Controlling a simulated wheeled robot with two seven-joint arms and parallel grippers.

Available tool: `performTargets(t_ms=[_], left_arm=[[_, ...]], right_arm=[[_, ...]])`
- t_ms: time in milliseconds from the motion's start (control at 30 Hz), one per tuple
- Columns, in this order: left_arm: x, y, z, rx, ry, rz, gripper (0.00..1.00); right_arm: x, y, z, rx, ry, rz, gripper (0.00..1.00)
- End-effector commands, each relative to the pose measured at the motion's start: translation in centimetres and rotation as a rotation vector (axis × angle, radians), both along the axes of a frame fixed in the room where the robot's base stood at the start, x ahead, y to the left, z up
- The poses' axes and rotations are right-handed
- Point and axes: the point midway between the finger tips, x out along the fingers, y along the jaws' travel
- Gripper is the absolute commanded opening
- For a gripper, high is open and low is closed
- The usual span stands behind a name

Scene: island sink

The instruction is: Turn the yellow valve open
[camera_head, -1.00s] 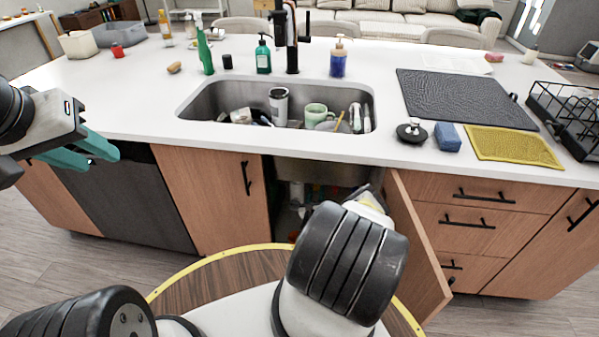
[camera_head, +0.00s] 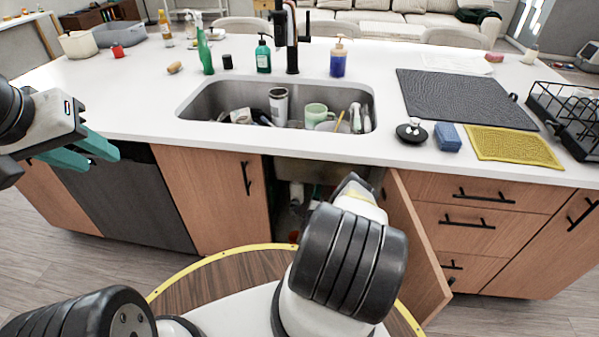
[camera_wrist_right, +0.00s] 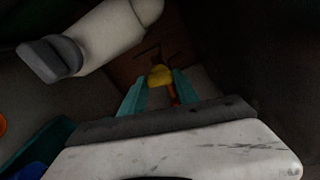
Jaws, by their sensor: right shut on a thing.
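The yellow valve (camera_wrist_right: 160,77) shows in the right wrist view as a small yellow handle with a reddish part beside it. My right gripper (camera_wrist_right: 158,88) has its teal fingers on either side of the valve and is shut on it. In the head view my right arm reaches into the open cabinet under the sink, and its fingers and the valve are hidden there. My left gripper (camera_head: 101,156) is open and empty, in front of the dark panel left of the sink cabinet.
The open cabinet door (camera_head: 415,245) stands to the right of my right arm. White drain pipe (camera_wrist_right: 95,45) passes close to the gripper in the dark cabinet. The sink (camera_head: 225,97) above holds cups and dishes. The counter edge lies over the opening.

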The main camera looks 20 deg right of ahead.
Motion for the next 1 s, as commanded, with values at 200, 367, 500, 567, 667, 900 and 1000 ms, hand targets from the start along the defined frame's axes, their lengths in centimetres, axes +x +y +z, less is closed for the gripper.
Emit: performTargets(t_ms=[200,367,500,567,667,900,1000], left_arm=[[0.0,0.0,0.0,0.0,0.0,0.0,0.36],[0.0,0.0,0.0,0.0,0.0,0.0,0.36],[0.0,0.0,0.0,0.0,0.0,0.0,0.36],[0.0,0.0,0.0,0.0,0.0,0.0,0.36],[0.0,0.0,0.0,0.0,0.0,0.0,0.36],[0.0,0.0,0.0,0.0,0.0,0.0,0.36],[0.0,0.0,0.0,0.0,0.0,0.0,0.36]], right_arm=[[-0.12,0.14,-0.18,-0.12,0.078,0.001,0.0],[-0.16,0.11,-0.19,-0.179,0.114,0.001,0.0],[-0.17,0.08,-0.21,-0.209,0.134,0.0,0.0],[-0.18,0.08,-0.21,-0.216,0.138,0.0,0.0],[-0.19,0.07,-0.22,-0.223,0.143,-0.001,0.0],[-0.21,0.08,-0.24,-0.227,0.145,-0.001,0.0],[-0.2,0.09,-0.25,-0.227,0.145,0.0,0.0]])
